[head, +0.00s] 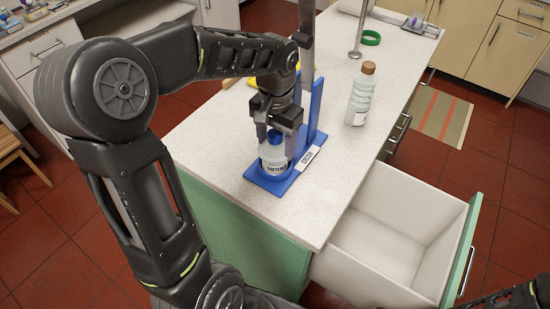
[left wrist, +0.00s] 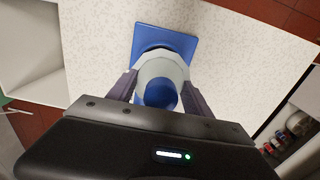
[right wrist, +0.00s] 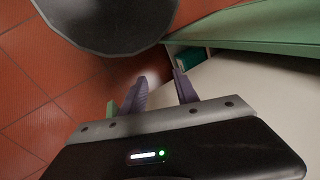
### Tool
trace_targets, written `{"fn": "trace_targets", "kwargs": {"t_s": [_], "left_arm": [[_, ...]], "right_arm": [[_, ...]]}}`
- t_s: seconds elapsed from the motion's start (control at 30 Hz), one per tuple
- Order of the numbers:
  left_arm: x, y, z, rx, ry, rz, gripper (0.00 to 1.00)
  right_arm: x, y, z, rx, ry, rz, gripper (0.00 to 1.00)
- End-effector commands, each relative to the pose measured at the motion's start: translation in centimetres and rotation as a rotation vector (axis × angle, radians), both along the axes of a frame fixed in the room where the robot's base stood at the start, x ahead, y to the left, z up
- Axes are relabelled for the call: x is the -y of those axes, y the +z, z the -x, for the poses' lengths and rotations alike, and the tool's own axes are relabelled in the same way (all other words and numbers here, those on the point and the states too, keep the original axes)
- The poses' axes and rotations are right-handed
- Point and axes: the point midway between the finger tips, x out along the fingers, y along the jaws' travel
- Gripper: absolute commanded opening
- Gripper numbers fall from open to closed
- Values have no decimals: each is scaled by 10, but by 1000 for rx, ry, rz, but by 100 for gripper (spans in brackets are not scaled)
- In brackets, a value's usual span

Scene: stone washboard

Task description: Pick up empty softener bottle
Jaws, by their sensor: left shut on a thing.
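The softener bottle (head: 274,153) is pale with a blue cap and a dark-lettered label. It stands upright at the blue base (head: 262,180) of a stand on the counter. My left gripper (head: 277,137) comes down from above and is shut on the bottle near its top. In the left wrist view the bottle (left wrist: 160,75) sits between the two fingers, its blue cap toward the camera. Whether its bottom touches the base is hard to tell. My right gripper (right wrist: 160,90) shows in its own wrist view, fingers apart with nothing between them.
A clear bottle with a brown cap (head: 361,95) stands to the right on the counter (head: 330,180). An open, empty drawer (head: 385,240) juts out at the lower right. A green ring (head: 371,38) lies at the back. A yellow item (head: 252,82) is partly hidden behind my left arm.

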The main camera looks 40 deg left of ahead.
Motion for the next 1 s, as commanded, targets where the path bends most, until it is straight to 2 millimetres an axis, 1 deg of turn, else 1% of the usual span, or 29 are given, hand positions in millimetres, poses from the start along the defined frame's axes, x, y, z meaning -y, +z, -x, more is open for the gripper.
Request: {"fn": "trace_targets", "kwargs": {"t_s": [0.03,0.33,0.57,0.67,0.77,0.87,1.0], "left_arm": [[0,0,0,0,0,0,25],[0,0,0,0,0,0,0],[0,1,0,0,0,0,0],[0,5,-1,3,0,0,0],[0,16,-1,5,0,-1,0],[0,32,-1,5,-1,-1,0],[0,61,-1,5,-1,0,0]], "right_arm": [[0,0,0,0,0,0,36],[0,0,0,0,0,0,36],[0,0,0,0,0,0,36],[0,-1,0,0,0,0,36],[0,-3,0,1,0,-1,36],[0,-5,-1,1,1,-1,36],[0,-8,-1,3,1,-3,36]]}}
